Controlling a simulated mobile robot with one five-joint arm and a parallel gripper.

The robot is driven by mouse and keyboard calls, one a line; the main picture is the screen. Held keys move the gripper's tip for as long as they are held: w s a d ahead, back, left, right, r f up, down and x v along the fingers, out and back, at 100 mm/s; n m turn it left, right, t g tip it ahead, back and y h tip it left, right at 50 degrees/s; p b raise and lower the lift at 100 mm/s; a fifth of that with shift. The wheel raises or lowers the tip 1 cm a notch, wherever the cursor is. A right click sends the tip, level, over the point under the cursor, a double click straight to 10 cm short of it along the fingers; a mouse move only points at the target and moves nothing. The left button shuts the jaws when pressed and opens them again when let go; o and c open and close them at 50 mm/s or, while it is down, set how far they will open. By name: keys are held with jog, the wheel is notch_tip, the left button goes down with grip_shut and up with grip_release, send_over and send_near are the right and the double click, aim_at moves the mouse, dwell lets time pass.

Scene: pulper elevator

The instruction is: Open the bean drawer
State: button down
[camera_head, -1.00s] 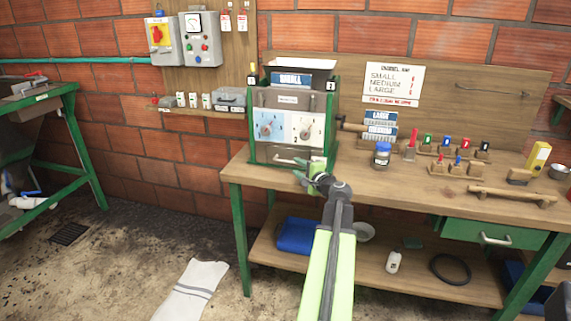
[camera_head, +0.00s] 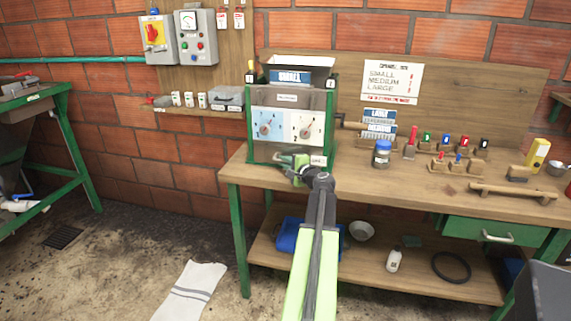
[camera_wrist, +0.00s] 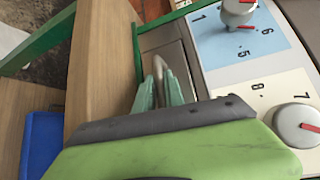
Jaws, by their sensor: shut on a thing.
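The machine (camera_head: 290,97) with a green frame and two dials stands on the workbench, a hopper marked SMALL on top. The bean drawer (camera_wrist: 165,46) is the grey panel low on its front, below the dial plates. Its curved metal handle (camera_wrist: 160,68) shows in the wrist view. My gripper (camera_head: 291,160) is at the drawer front in the head view. In the wrist view its green fingers (camera_wrist: 160,92) are closed around the handle. The drawer looks closed or nearly so; my gripper hides much of its front in the head view.
The wooden bench (camera_head: 400,185) has a blue-lidded jar (camera_head: 382,155) and several small tools to the right. A green drawer (camera_head: 492,231) hangs under the bench. A blue tray (camera_head: 292,236) lies on the lower shelf. A white cloth (camera_head: 190,292) lies on the floor.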

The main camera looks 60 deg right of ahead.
jog(key=shift+s+d, duration=0.25)
jog(key=shift+s, duration=0.05)
dwell(0.9)
